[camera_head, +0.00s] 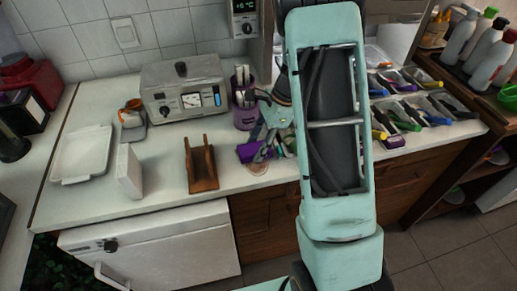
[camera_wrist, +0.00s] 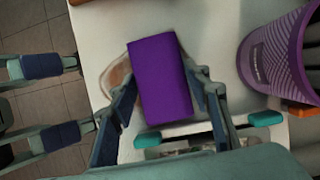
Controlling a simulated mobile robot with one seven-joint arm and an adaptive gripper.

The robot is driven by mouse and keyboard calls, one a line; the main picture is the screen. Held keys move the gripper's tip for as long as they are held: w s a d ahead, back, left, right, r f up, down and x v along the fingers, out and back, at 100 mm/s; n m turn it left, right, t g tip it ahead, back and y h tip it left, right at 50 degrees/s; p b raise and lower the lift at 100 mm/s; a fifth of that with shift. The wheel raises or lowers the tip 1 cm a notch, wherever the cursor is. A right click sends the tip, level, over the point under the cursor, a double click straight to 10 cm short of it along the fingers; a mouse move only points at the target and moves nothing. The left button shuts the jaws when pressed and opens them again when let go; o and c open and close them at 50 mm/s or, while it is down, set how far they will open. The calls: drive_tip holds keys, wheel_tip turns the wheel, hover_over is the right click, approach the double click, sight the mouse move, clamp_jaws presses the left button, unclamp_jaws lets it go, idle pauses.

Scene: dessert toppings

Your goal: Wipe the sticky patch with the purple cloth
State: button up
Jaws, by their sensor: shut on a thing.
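The purple cloth (camera_head: 250,152) is a folded block near the counter's front edge. In the wrist view the cloth (camera_wrist: 160,70) sits between my two fingers. My gripper (camera_head: 268,150) is shut on it, low over the counter; the wrist view also shows my gripper (camera_wrist: 164,88) with a finger on either side of the cloth. The sticky patch (camera_head: 258,169) is a brownish stain at the front edge. In the wrist view the patch (camera_wrist: 115,76) shows left of the cloth, which covers part of it from above. I cannot tell whether the cloth touches it.
A purple utensil holder (camera_head: 244,116) stands behind my gripper and shows at the right in the wrist view (camera_wrist: 272,62). A brown wooden holder (camera_head: 202,170) stands to the left. Trays of utensils (camera_head: 410,112) lie to the right. Counter between the wooden holder and cloth is clear.

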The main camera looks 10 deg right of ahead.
drive_tip(key=shift+w+p, duration=0.5)
drive_tip(key=shift+w, duration=1.8)
